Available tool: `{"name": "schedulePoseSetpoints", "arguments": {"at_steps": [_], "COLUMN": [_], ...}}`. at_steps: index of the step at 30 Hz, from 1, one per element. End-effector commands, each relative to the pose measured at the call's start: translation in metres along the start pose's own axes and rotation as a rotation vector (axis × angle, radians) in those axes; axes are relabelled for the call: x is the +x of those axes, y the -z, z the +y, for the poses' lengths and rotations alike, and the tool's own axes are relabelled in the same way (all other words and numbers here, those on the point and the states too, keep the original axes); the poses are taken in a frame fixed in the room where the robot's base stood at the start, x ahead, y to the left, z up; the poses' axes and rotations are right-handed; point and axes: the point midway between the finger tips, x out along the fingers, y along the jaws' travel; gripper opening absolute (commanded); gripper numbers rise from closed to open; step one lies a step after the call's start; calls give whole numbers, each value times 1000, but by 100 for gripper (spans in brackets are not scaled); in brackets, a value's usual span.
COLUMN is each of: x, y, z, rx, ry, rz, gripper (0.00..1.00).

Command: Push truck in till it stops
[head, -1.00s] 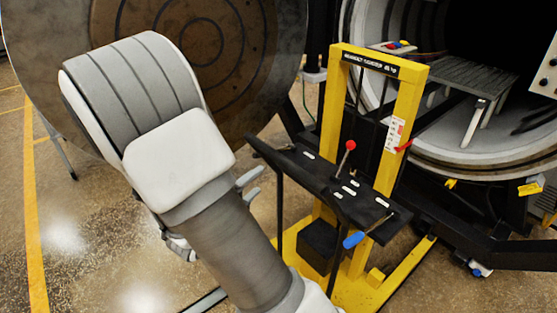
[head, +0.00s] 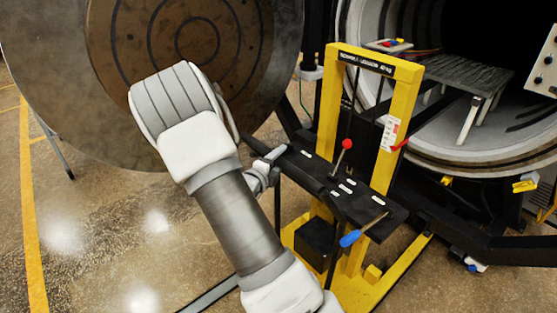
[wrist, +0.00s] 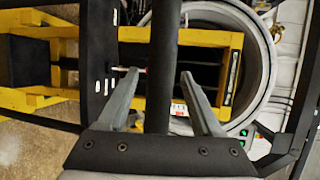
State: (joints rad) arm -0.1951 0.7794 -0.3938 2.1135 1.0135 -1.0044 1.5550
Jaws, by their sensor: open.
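The truck (head: 404,102) is a yellow upright frame with a black shelf and yellow base legs. It stands upright in front of the open furnace chamber (head: 350,133). My gripper (head: 274,154) is at the left end of the black shelf (head: 312,170). In the wrist view my gripper (wrist: 159,75) is open, with a finger on each side of a black bar (wrist: 163,50). I cannot tell whether the fingers touch the bar. The truck's yellow frame (wrist: 195,38) lies beyond the fingers. My wrist partly hides the shelf's left end.
The large round furnace door (head: 62,70) stands open at the left, close behind my arm. A grey rack (head: 455,75) sits inside the chamber. Floor at the left is clear.

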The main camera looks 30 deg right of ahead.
Motion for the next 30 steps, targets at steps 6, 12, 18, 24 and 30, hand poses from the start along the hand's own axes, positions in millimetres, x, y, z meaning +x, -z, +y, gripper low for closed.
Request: {"name": "schedulePoseSetpoints", "arguments": {"at_steps": [6,12,18,24,30], "x": [0,0,0,0,-1], "y": [0,0,0,0,0], "z": [0,0,0,0,0], "rx": [0,0,0,0,0], "ry": [0,0,0,0,0], "rz": [0,0,0,0,0], "gripper": [58,22,0,0,0]}}
